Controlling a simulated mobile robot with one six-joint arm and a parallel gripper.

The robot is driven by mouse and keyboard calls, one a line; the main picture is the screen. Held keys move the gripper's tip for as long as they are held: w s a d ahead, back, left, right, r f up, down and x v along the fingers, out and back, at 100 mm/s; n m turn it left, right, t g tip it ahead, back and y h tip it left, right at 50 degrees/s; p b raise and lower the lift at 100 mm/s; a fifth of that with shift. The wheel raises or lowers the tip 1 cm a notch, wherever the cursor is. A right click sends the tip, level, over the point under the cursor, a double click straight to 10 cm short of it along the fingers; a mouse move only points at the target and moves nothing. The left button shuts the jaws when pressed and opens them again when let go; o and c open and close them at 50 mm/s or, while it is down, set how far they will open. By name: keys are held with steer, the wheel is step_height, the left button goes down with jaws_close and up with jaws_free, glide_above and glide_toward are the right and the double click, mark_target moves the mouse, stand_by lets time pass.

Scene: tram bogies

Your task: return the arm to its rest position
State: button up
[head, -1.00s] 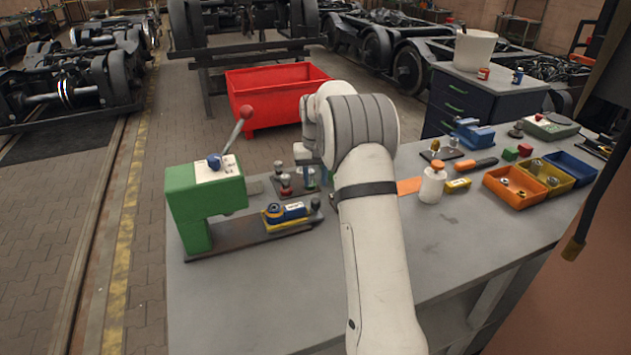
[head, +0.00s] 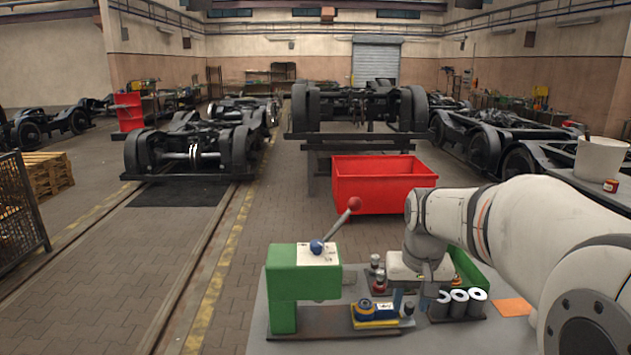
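My white arm (head: 540,235) reaches in from the right edge in the head view, bent over the workbench (head: 255,318). Its wrist points down behind the bench's middle. My gripper (head: 428,288) is small and partly lost among the items there, just right of the small bottles and beside a dark holder with white-topped cylinders (head: 460,300). I cannot make out its fingers or whether it holds anything.
A green press (head: 284,290) with a red-knobbed lever stands left on the bench. A yellow tray (head: 378,321) lies beside it. A red bin (head: 380,185) stands on the floor behind. A white bucket (head: 599,158) is at right. The floor left of the bench is clear.

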steer(key=s+a+f, duration=0.1)
steer(key=s, duration=0.7)
steer(key=s+a+f+t, duration=0.1)
steer(key=s+a+f, duration=0.1)
steer(key=s, duration=0.7)
steer(key=shift+s+n, duration=0.2)
steer(key=shift+n, duration=0.2)
stand_by(1.7)
